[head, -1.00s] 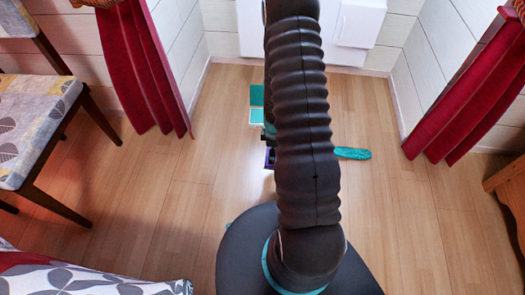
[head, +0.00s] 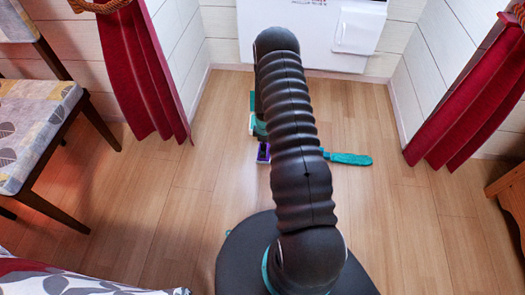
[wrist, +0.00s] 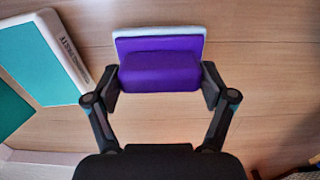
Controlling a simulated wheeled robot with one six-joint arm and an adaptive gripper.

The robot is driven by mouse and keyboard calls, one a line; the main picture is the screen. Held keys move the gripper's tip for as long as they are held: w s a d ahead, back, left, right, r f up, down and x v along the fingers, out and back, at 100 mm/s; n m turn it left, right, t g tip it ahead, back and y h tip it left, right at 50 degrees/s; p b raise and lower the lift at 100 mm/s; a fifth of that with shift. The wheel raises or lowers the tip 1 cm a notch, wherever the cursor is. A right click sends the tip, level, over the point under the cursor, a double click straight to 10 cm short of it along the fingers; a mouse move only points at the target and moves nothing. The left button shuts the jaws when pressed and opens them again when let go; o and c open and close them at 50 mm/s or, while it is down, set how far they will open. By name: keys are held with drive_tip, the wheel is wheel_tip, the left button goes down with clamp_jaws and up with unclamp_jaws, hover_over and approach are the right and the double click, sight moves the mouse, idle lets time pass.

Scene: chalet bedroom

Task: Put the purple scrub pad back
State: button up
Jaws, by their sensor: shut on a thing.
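The purple scrub pad (wrist: 160,70), a purple block with a pale grey-white layer along its far edge, is between the two fingers of my gripper (wrist: 162,86) in the wrist view. The fingers are shut on its left and right sides. A bit of purple (head: 263,152) shows left of my arm in the head view, where my arm hides most of the gripper. Whether the pad touches the floor cannot be told.
A white-edged case with teal panels (wrist: 52,55) lies left of the pad in the wrist view. A teal long-handled item (head: 348,158) lies on the wooden floor to the right. A white wall unit (head: 358,30) stands behind.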

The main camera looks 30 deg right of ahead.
drive_tip(key=shift+f, duration=1.3)
drive_tip(key=shift+f, duration=0.15)
drive_tip(key=o, duration=1.1)
drive_tip(key=shift+c, duration=0.2)
